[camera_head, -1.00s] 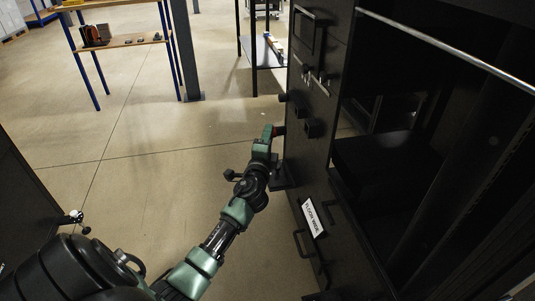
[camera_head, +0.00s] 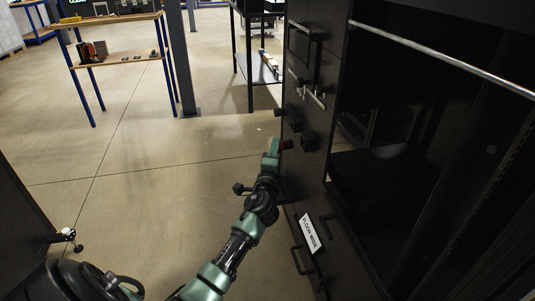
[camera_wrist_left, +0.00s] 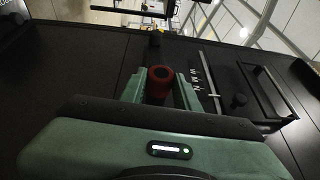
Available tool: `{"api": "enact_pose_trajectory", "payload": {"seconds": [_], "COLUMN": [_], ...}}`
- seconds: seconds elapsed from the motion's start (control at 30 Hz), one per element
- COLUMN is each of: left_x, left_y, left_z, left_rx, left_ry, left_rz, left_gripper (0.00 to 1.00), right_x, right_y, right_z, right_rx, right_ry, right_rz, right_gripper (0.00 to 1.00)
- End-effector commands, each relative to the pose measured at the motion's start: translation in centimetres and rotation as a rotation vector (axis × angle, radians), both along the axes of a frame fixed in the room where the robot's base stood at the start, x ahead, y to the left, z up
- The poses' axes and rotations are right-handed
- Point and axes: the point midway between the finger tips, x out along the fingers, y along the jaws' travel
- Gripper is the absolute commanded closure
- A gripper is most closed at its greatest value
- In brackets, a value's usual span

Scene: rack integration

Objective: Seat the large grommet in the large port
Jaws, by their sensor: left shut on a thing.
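My left gripper (camera_head: 276,148) is at the dark rack panel (camera_head: 312,178), low on its left face. It is shut on a dark red ring-shaped grommet, which shows as a small red patch (camera_head: 285,145) at the fingertips. In the left wrist view the grommet (camera_wrist_left: 160,78) sits between the two green fingers, its round opening visible. I cannot tell whether the grommet touches the panel or which port is the large one. Dark blocky fittings (camera_head: 308,141) stick out of the panel just beside the gripper. My right gripper is not in view.
The tall black rack has an open bay (camera_head: 400,150) on the right and a metal rail (camera_head: 440,60). A handle (camera_head: 300,260) and a white label (camera_head: 310,233) are low on the panel. A blue-legged bench (camera_head: 120,60) stands far back.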

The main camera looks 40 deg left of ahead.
Motion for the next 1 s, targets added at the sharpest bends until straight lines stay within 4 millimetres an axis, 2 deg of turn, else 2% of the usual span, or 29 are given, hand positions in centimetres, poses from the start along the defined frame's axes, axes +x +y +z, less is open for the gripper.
{"api": "enact_pose_trajectory", "payload": {"seconds": [0.3, 1.0], "left_x": [1.4, 1.5], "left_y": [-1.2, -1.3], "left_z": [0.1, 0.1], "left_rx": [0.001, 0.000], "left_ry": [-0.002, -0.001], "left_rz": [0.000, 0.000], "left_gripper": [1.00, 1.00], "right_x": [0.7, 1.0], "right_y": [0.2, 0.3], "right_z": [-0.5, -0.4], "right_rx": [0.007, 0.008], "right_ry": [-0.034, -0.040], "right_rz": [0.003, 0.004], "right_gripper": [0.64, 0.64]}}
